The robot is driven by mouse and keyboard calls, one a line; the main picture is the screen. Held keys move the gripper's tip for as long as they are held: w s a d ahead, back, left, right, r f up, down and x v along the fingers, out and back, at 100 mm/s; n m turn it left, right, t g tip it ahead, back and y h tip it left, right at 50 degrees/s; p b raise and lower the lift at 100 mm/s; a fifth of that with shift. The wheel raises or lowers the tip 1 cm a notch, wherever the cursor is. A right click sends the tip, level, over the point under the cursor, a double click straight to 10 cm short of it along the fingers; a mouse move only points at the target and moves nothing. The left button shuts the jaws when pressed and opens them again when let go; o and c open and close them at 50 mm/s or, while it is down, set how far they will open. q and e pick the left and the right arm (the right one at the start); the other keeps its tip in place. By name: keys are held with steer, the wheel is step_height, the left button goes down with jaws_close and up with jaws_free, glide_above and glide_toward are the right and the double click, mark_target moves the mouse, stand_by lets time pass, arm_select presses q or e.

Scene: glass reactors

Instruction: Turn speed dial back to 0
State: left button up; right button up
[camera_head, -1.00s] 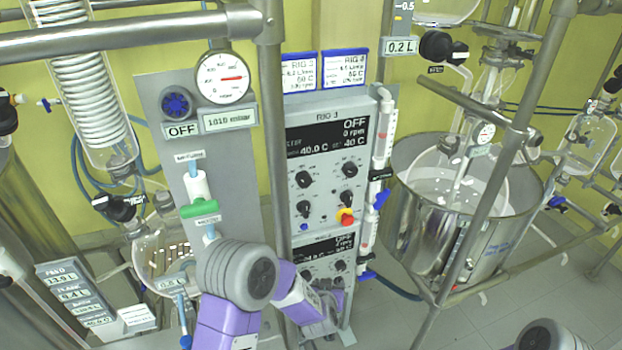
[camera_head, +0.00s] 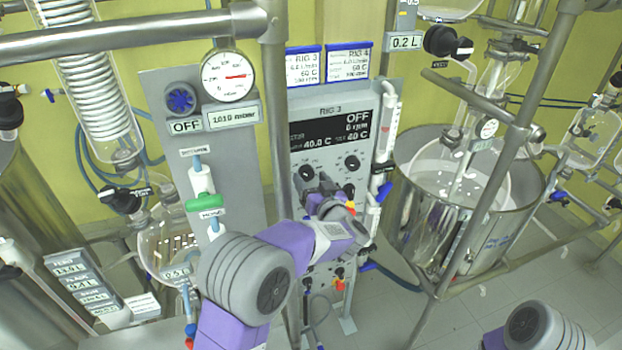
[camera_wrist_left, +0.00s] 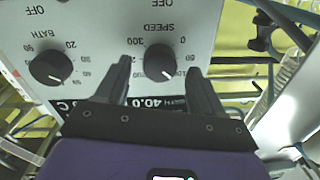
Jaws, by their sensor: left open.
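The speed dial (camera_wrist_left: 160,61) is a black round knob on the grey RIG 3 panel. In the left wrist view it appears upside down, with its white mark toward the lower right, away from the 0 label. In the head view the speed dial (camera_head: 307,173) is the upper left knob. My left gripper (camera_wrist_left: 160,68) is open, its two fingers on either side of the dial, with gaps visible between. In the head view my left gripper (camera_head: 316,187) is just below the dial and partly hides the panel. My right gripper is out of view.
The bath dial (camera_wrist_left: 50,67) sits beside the speed dial. The RIG 3 display (camera_head: 335,132) reads OFF and 0 rpm. A metal post (camera_head: 277,110) stands left of the panel. A glass column with blue valves (camera_head: 385,150) stands at its right.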

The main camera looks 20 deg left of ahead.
arm_select(q)
steer(key=shift+w+a, duration=0.2)
steer(key=shift+w, duration=0.05)
steer(key=c, duration=1.1)
steer(key=shift+o, duration=0.2)
